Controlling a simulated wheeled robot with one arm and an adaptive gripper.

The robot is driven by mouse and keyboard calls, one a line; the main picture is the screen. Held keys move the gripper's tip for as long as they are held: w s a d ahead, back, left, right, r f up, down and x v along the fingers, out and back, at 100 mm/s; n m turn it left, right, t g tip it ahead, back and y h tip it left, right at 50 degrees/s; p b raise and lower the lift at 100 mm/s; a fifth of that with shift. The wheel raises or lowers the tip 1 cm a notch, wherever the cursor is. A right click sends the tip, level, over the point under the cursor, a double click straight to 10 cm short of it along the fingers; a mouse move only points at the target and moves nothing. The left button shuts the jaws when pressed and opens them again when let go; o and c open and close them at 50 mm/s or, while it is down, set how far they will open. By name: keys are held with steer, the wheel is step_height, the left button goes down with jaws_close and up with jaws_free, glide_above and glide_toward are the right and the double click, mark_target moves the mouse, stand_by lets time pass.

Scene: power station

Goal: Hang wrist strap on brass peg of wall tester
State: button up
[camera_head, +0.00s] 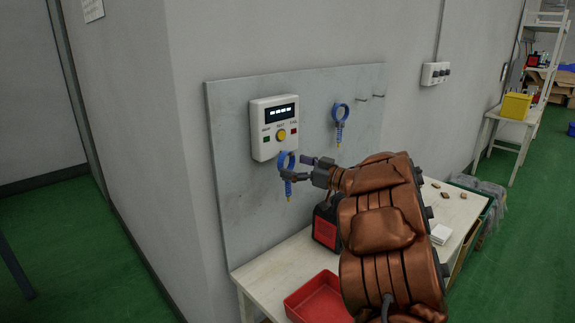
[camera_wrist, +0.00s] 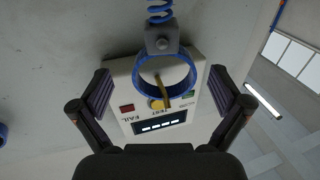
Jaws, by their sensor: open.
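The white wall tester (camera_head: 273,127), with a lit display and a yellow button, is on the grey wall panel. It also shows upside down in the wrist view (camera_wrist: 122,75). A blue wrist strap (camera_head: 282,160) hangs just below the tester, its coiled cord downward. In the wrist view, its blue loop (camera_wrist: 138,82) appears around the brass peg (camera_wrist: 165,101), which crosses the loop's edge near the yellow button. My gripper (camera_head: 300,168) is at the strap. Its fingers (camera_wrist: 163,90) are spread on either side of the loop, with visible gaps.
A second blue strap (camera_head: 340,112) hangs to the right on the panel (camera_head: 230,200), beside bare hooks (camera_head: 370,98). Below, the white table (camera_head: 262,273) bears a red bin (camera_head: 318,300), a black-and-red case (camera_head: 326,232) and small items. My arm hides part of the table.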

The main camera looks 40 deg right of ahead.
steer(key=v, duration=0.9)
steer(key=shift+s, duration=0.25)
steer(key=shift+d+r, duration=0.1)
steer(key=w+d+r+m+g+h+p, duration=0.1)
steer(key=w+r+m+h, duration=0.25)
steer(key=h, duration=0.35)
steer(key=w+d+r+m+g+h, duration=0.1)
steer(key=w+d+r+m+h, duration=0.1)
steer(key=r+h, duration=0.3)
steer(key=s+a+f+m+g+p, duration=0.1)
steer(key=s+a+f+g, duration=0.4)
steer(key=s+a+f, duration=0.4)
steer(key=s+a+f+m+g, duration=0.2)
steer(key=s+a+f+g, duration=0.35)
steer(key=s+a, duration=0.5)
steer(key=s+a+f+n+g+y, duration=0.2)
steer(key=s+a+f+g, duration=0.1)
steer(key=s+a, duration=0.6)
steer(key=s+a+f+n+g+y, duration=0.2)
steer(key=s+a+g, duration=0.1)
steer(key=s+a, duration=0.6)
steer(key=shift+s+f+y, duration=0.35)
steer(key=shift+s+y, duration=0.05)
steer(key=shift+s, duration=0.6)
